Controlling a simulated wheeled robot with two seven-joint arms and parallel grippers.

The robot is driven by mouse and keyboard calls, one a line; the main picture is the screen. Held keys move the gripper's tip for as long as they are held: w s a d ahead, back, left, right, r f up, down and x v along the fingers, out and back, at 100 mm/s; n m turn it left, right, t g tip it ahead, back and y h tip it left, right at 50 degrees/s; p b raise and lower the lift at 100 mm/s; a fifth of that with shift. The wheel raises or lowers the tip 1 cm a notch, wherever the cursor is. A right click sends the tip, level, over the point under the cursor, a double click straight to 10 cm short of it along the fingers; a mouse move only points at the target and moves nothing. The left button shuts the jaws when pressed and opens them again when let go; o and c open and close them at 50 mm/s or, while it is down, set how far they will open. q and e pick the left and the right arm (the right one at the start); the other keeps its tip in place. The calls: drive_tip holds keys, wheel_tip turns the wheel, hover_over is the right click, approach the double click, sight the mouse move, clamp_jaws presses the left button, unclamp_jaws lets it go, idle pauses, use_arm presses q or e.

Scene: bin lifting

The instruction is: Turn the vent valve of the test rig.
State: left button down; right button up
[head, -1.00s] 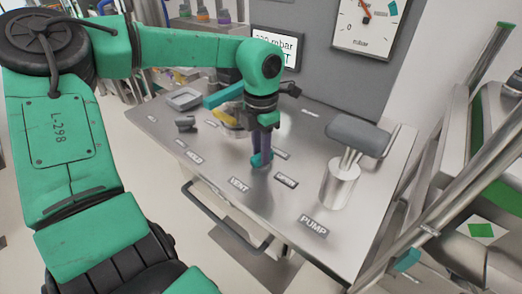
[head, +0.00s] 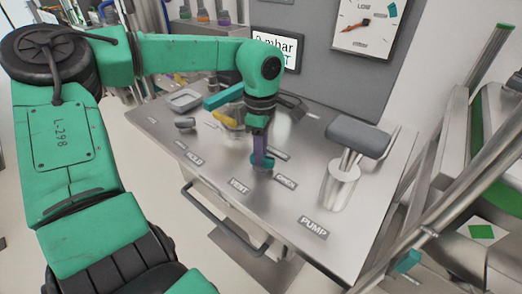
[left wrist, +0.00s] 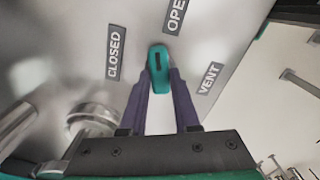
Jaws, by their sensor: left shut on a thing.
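The vent valve is a small teal knob (head: 268,163) on the metal bench top, near a VENT label (head: 239,186). My left gripper (head: 262,158) points down over it with purple fingers on the knob. In the left wrist view the teal knob (left wrist: 159,62) with a dark mark sits between the fingertips of my left gripper (left wrist: 160,80), which is shut on it. A CLOSED label (left wrist: 114,52) is left of the knob and an OPEN label (left wrist: 174,16) is above right. My right gripper is not in view.
A dial gauge (head: 372,28) and a display (head: 276,48) reading 0 mbar are on the grey back panel. A grey-handled pump (head: 340,186) stands right of the knob. A rail (head: 225,222) runs along the bench front.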

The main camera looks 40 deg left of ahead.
use_arm(q)
drive_tip(key=shift+r+m, duration=0.1)
drive_tip(key=shift+m, duration=1.9)
drive_tip(key=c, duration=0.6)
unclamp_jaws()
drive_tip(key=shift+c, duration=0.2)
wheel_tip(320, 180, up, 14)
drive_tip(key=p, duration=0.1)
drive_tip(key=shift+r, duration=0.25)
